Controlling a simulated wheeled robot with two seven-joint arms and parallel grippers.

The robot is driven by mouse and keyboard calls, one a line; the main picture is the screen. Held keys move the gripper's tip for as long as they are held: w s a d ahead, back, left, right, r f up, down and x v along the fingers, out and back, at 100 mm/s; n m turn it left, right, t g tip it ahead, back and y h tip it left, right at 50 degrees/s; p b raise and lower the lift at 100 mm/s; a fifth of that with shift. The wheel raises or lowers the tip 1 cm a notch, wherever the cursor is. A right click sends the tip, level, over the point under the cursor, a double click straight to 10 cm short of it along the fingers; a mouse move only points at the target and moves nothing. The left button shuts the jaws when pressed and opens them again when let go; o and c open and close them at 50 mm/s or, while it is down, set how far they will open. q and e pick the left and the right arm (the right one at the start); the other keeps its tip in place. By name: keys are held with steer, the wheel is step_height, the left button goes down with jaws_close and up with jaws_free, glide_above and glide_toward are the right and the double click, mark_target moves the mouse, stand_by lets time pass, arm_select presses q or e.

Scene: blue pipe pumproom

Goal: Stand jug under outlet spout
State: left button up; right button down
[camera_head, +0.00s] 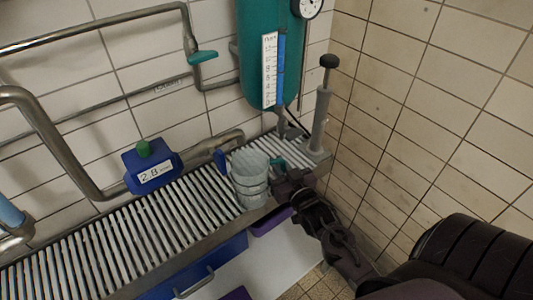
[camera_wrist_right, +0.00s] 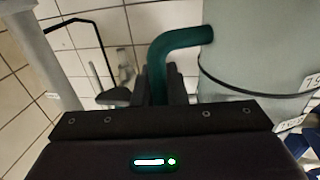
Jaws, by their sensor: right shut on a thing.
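The jug (camera_head: 250,180) is a pale, translucent cylinder with dark bands and a teal handle. It is upright at the front edge of the slatted rack; I cannot tell if it rests on the slats or is just above them. My right gripper (camera_head: 281,182) is at its right side, shut on the handle. In the right wrist view the teal handle (camera_wrist_right: 170,48) rises between the fingers and the jug wall (camera_wrist_right: 255,55) fills the right. A bent metal pipe (camera_head: 215,142) ends behind the jug, possibly the outlet spout; its mouth is not clear. My left gripper is not in view.
The slatted rack (camera_head: 110,238) runs along the tiled wall, largely clear at left. A blue box marked 2.8 (camera_head: 152,170) stands behind it. A teal tank (camera_head: 264,70) with a gauge hangs above. A grey hand pump (camera_head: 321,110) stands at the rack's right end.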

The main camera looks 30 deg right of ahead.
steer(key=w, duration=0.4)
steer(key=w+f, duration=0.1)
steer(key=w, duration=0.1)
steer(key=shift+w+d+f, duration=0.1)
steer(key=shift+w+d, duration=0.25)
steer(key=shift+f, duration=0.15)
steer(key=shift+s, duration=0.1)
steer(key=c, duration=1.9)
jaws_free()
steer(key=shift+f, duration=0.15)
steer(key=o, duration=0.4)
steer(key=shift+o, duration=0.2)
